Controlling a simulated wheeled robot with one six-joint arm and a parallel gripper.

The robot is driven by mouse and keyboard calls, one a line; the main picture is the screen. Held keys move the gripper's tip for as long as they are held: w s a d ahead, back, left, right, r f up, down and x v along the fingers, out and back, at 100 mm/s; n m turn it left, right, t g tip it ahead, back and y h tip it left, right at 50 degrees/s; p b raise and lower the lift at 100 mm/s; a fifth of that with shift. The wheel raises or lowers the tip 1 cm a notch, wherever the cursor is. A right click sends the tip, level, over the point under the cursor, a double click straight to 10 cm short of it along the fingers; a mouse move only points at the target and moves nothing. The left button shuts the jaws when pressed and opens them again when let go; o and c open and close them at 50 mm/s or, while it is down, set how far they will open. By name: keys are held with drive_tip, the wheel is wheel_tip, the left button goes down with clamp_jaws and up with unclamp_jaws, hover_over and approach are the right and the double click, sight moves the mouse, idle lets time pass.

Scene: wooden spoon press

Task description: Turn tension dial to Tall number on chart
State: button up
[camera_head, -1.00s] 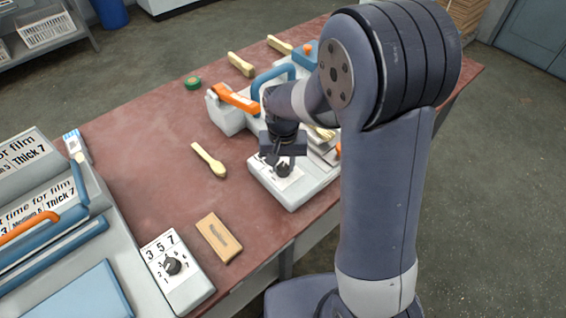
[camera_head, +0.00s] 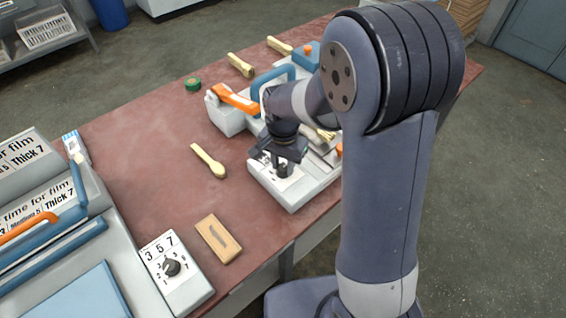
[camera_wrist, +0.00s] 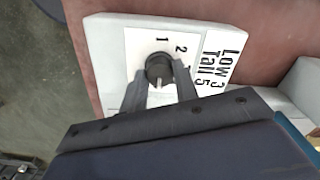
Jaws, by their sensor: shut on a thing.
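The tension dial (camera_wrist: 158,66) is a dark round knob on a white number plate (camera_wrist: 138,46) on the white press base (camera_head: 292,203). In the wrist view, 1 and 2 show beside the dial and a further number is partly covered. A pale pointer mark on the knob points down the picture, toward my palm; the number there is hidden. The chart (camera_wrist: 218,62) next to it reads Low 3, Tall 5. My gripper (camera_wrist: 158,76) is shut on the dial, one finger on each side.
A wooden spoon (camera_head: 209,160) lies left of the press. A wooden block (camera_head: 218,239) and a second dial box (camera_head: 171,267) marked 3 5 7 are nearer. An orange lever (camera_head: 235,98) and blue handle (camera_head: 268,84) rise behind my gripper. The table's middle left is clear.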

sight(283, 167)
drive_tip(key=o, duration=1)
drive_tip(key=shift+c, duration=0.2)
drive_tip(key=shift+r, duration=0.1)
wheel_tip(283, 167, up, 11)
drive_tip(key=shift+f, duration=0.2)
wheel_tip(283, 167, down, 11)
drive_tip(key=shift+r, duration=0.15)
idle(0.5)
